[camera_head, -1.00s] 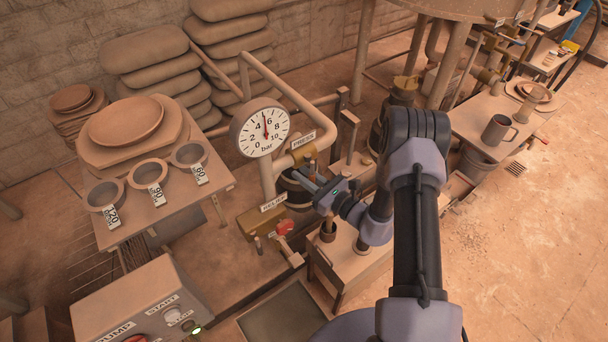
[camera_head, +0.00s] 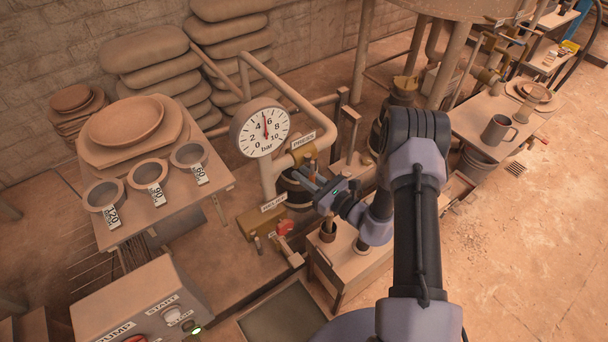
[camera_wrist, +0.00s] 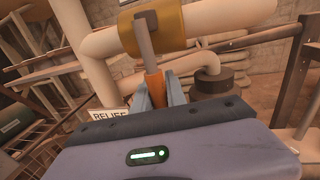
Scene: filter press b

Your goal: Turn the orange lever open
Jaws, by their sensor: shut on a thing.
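In the wrist view the lever has a grey metal arm (camera_wrist: 146,38) and an orange grip (camera_wrist: 154,86). The arm hangs down from a brass valve body (camera_wrist: 170,26) on a thick pale pipe. My gripper (camera_wrist: 156,92) is shut on the orange grip, with one finger on each side of it. In the head view my gripper (camera_head: 309,178) is below the brass valve (camera_head: 304,153) at the PRESS label (camera_head: 304,140). The orange grip is mostly hidden by the fingers there.
A round gauge (camera_head: 264,131) marked in bar stands left of the valve. A red handle (camera_head: 285,228) sits low near the RELIEF label (camera_head: 273,204). A pump control box (camera_head: 140,300) is at the lower left. Pipes crowd the gripper; open floor lies right.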

